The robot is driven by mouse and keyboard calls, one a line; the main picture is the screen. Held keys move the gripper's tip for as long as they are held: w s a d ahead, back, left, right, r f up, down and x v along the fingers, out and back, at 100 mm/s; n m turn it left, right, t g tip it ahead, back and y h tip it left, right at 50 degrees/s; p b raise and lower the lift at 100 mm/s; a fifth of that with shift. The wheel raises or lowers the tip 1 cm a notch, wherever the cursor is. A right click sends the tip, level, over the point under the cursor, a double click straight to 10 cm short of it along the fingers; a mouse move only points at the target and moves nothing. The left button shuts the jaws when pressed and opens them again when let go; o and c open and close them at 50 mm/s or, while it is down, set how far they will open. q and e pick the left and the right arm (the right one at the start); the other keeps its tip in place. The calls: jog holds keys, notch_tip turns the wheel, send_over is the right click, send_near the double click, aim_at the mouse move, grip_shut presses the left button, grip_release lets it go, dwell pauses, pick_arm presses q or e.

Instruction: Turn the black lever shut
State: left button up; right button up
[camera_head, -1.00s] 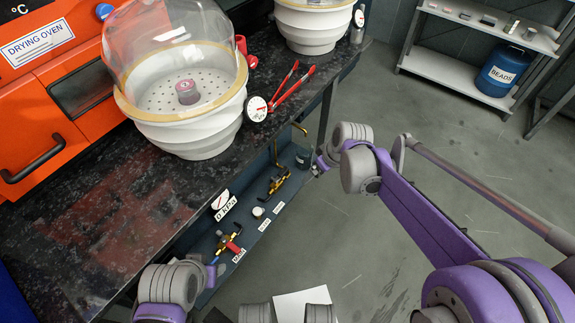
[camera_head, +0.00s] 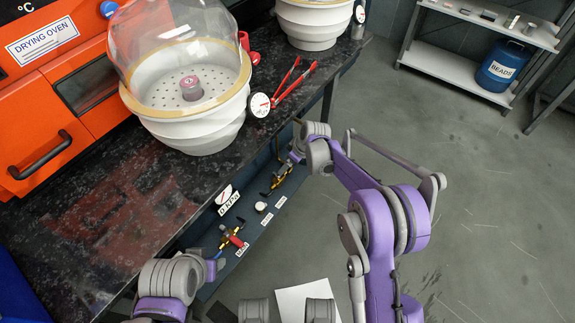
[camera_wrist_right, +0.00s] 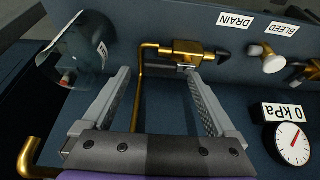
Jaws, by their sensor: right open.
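A brass valve with a black tapered end (camera_wrist_right: 226,54) sits by the DRAIN label in the right wrist view, its brass pipe bending down to the left. I take this black end as the black lever; its exact angle is hard to tell. In the head view the brass valve (camera_head: 277,179) is small, on the blue panel under the bench. My right gripper (camera_wrist_right: 157,72) is open and empty, its fingertips just short of the valve, pipe between the fingers. It also shows in the head view (camera_head: 290,160). My left gripper's fingers are not clear by the panel's near end.
A white BLEED knob (camera_wrist_right: 274,64) and a 0 kPa gauge (camera_wrist_right: 290,143) are right of the valve. A red-handled valve (camera_head: 234,240) is nearer. The black bench (camera_head: 120,205) holds a glass-domed desiccator (camera_head: 195,130) and red tongs (camera_head: 293,84).

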jog(key=shift+x, duration=1.15)
jog(key=c, duration=1.4)
jog(key=shift+o, duration=0.2)
